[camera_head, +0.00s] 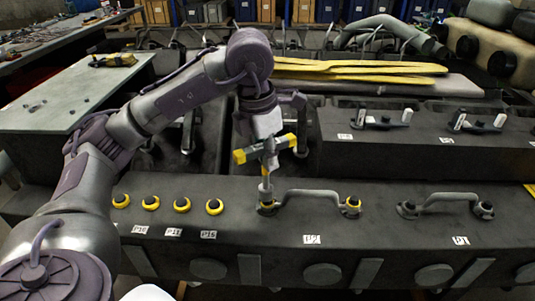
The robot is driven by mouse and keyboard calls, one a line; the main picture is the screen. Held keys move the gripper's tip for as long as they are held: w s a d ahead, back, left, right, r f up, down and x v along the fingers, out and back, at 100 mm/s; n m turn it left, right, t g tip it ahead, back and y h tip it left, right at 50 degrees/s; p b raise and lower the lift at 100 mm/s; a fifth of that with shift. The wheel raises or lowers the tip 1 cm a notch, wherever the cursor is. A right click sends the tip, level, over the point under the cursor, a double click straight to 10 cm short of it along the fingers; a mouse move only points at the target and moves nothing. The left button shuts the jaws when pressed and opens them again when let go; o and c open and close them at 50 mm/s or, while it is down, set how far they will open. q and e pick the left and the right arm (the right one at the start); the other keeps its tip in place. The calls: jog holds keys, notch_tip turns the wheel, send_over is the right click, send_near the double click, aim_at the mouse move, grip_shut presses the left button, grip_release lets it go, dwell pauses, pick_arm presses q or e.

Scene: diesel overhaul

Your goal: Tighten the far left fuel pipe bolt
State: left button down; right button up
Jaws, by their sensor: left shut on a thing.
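My left gripper (267,142) points down and is shut on a tool (249,155) with a yellow and dark crossbar and a shaft going down. The shaft's lower end stands over the left bolt (266,207) of the grey fuel pipe (312,194) above the P2 label. It appears to touch this bolt, whose top is hidden by the tool; a yellow ring shows at its base. The pipe's right bolt (352,203) also has a yellow ring and is uncovered. My right gripper is not in view.
Several yellow-ringed caps (182,204) sit left of the pipe on the dark engine block (380,240). A second pipe (445,198) lies at the right, above the P1 label. A grey bench (60,105) is at left, and yellow straps (360,68) lie behind.

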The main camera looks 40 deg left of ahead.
pick_arm(q)
jog(key=n+y, duration=0.1)
jog(key=n, duration=0.5)
jog(key=shift+w+n+p, duration=0.1)
jog(key=shift+n+p, duration=0.25)
jog(key=shift+n, duration=0.05)
jog(key=n, duration=0.3)
jog(key=shift+r+p, duration=0.1)
jog(key=shift+p, duration=0.2)
jog(key=shift+n+y+p, duration=0.3)
jog(key=shift+n+p, duration=0.05)
jog(key=shift+n, duration=0.45)
jog(key=shift+a, duration=0.1)
